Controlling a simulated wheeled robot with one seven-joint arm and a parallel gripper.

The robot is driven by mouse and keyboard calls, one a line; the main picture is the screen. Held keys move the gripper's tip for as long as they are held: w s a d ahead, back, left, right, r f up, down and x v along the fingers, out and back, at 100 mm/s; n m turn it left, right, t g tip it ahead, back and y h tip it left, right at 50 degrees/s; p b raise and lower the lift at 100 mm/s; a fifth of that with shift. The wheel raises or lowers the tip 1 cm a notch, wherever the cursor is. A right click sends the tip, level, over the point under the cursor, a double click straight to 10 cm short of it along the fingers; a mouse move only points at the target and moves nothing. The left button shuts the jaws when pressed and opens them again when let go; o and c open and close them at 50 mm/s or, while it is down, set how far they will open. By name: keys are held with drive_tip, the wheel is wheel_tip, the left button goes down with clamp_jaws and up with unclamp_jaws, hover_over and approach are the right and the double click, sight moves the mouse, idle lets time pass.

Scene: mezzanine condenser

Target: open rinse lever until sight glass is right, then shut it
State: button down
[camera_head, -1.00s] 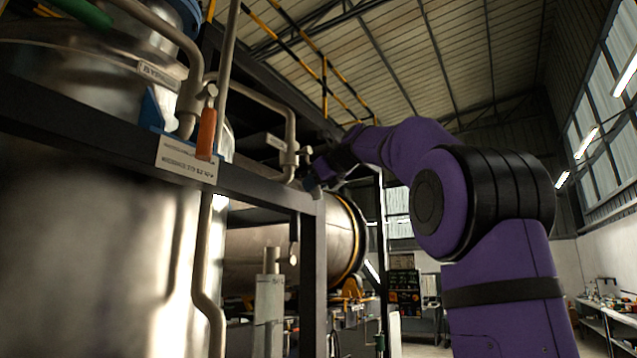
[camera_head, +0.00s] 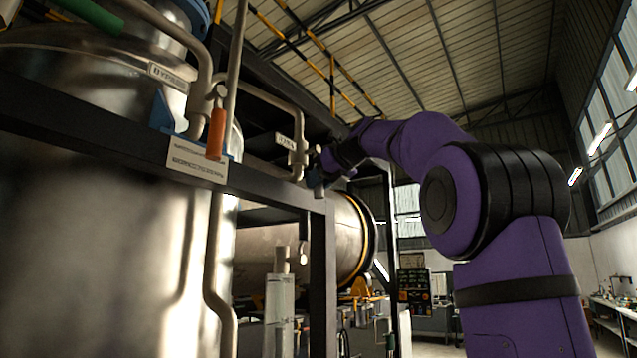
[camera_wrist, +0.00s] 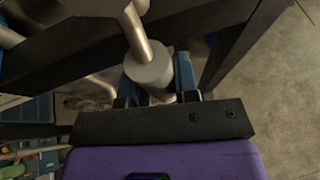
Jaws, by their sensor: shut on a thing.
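My gripper (camera_head: 315,178) is at the grey pipe valve (camera_head: 299,150) behind the black frame rail, at the end of my purple arm. In the wrist view my gripper's blue fingers (camera_wrist: 157,82) stand on either side of a grey round fitting (camera_wrist: 149,68) at the end of a bent pipe, and are shut on it. Whether this fitting is the rinse lever's handle, I cannot tell. A pale upright cylinder (camera_head: 281,300), possibly the sight glass, stands below; its level is too small to read.
A large steel tank (camera_head: 100,240) fills the left. Black frame beams (camera_head: 322,280) run close to my gripper. Open floor (camera_wrist: 285,110) shows at right in the wrist view.

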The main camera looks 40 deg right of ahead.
drive_tip(key=c, duration=0.9)
unclamp_jaws()
drive_tip(key=shift+a, duration=0.1)
drive_tip(key=shift+o, duration=0.2)
drive_tip(key=v, duration=1.1)
drive_tip(key=shift+w, duration=0.1)
